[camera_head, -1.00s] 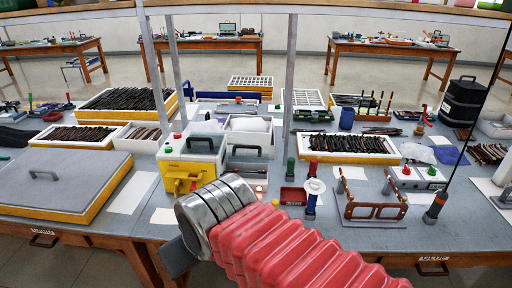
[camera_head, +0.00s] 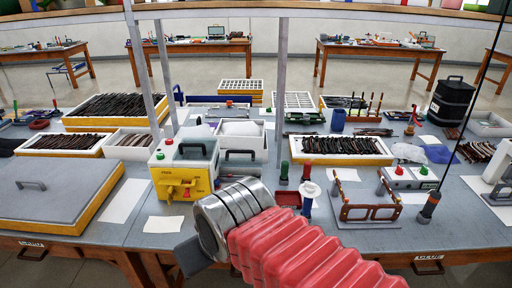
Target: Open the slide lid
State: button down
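A broad grey lid (camera_head: 62,178) with a small dark handle (camera_head: 31,185) lies flat on a yellow-sided box at the left of the table, and it looks shut. A smaller white box with a dark handle (camera_head: 240,155) stands just behind my arm; I cannot tell which of the two is the slide lid. My arm, with red bellows and a silver cuff, reaches in from the lower right. At its end my gripper (camera_head: 192,255) shows only as a dark grey block in front of the table edge, right of the grey lid and apart from it. Its fingertips are hidden.
A yellow and white machine (camera_head: 184,166) stands just behind my gripper. Eyeglass frames on a stand (camera_head: 369,213) and a small red tray (camera_head: 289,198) are to the right. Trays of dark pieces (camera_head: 345,147) lie farther back.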

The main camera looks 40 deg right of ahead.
aim_at(226, 158)
jog(key=z, duration=0.1)
jog(key=i, duration=1)
jog(key=z, duration=0.05)
